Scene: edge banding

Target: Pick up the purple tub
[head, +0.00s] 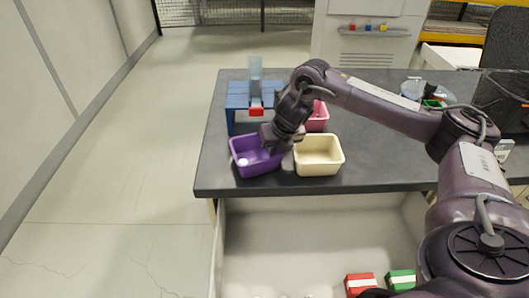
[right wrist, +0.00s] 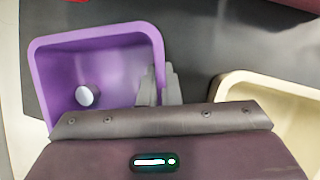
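The purple tub (head: 254,157) sits near the front left edge of the dark table. It also shows in the right wrist view (right wrist: 52,80), with a small white round piece (right wrist: 85,96) inside. My right gripper (right wrist: 160,86) is at the tub's right wall, one finger inside and one outside, with the wall between them. The fingers are close together and look shut on that wall. In the head view my right gripper (head: 272,140) points down at the tub's right side, partly covering it. The tub appears to rest on the table. My left gripper is out of view.
A cream tub (head: 319,155) stands close on the right. A pink tub (head: 318,117) is behind it, partly hidden by my arm. A blue stand (head: 238,102) with a red part (head: 256,111) is behind the purple tub. The table's front edge (head: 300,188) is near.

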